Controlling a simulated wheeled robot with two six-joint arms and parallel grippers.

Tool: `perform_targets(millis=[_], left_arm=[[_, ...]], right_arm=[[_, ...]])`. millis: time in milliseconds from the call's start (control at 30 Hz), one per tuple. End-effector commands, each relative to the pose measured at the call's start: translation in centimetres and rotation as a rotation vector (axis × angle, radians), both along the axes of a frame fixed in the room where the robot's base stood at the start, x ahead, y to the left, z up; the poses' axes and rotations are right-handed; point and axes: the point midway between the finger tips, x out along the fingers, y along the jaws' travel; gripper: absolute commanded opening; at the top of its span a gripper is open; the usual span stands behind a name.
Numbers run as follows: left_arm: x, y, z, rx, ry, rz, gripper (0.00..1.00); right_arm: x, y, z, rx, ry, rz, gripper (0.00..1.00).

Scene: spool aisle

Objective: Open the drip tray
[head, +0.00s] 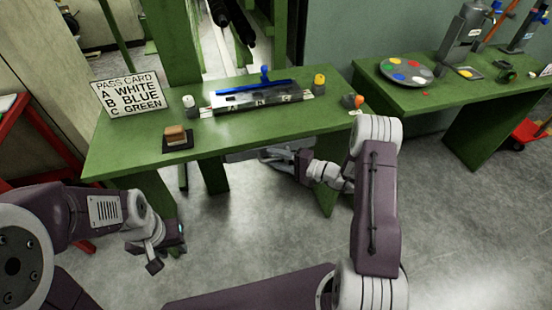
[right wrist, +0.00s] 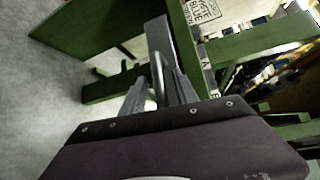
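The drip tray (head: 252,154) is a grey, shallow drawer under the front edge of the green bench. In the right wrist view its long grey front (right wrist: 183,48) shows with a slim bar handle (right wrist: 157,72). My right gripper (head: 272,155) is low at the tray's front. In the right wrist view its fingers (right wrist: 156,85) stand on either side of the handle, apart, with small gaps beside the bar. Whether they touch it is hard to see. My left gripper (head: 170,248) is open and empty, left of the bench front and away from the tray.
The green bench (head: 240,128) carries a card sign (head: 133,105), a brown block on a dark pad (head: 177,138), small pots and a blue-barred fixture (head: 255,95). A second bench (head: 440,92) stands right. The floor before the bench is clear.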

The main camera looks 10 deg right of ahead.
Motion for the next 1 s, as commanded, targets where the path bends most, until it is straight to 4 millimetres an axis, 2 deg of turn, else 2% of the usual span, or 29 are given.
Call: perform_targets(millis=[100, 233, 1000], left_arm=[[0.00, 0.00, 0.00, 0.000, 0.000, 0.000, 0.36], [0.00, 0.00, 0.00, 0.000, 0.000, 0.000, 0.36], [0.00, 0.00, 0.00, 0.000, 0.000, 0.000, 0.36]], right_arm=[[-0.02, -0.02, 0.00, 0.000, 0.000, 0.000, 0.36], [-0.03, -0.03, 0.01, 0.000, 0.000, 0.000, 0.00], [-0.05, -0.04, -0.02, 0.000, 0.001, 0.000, 0.00]])
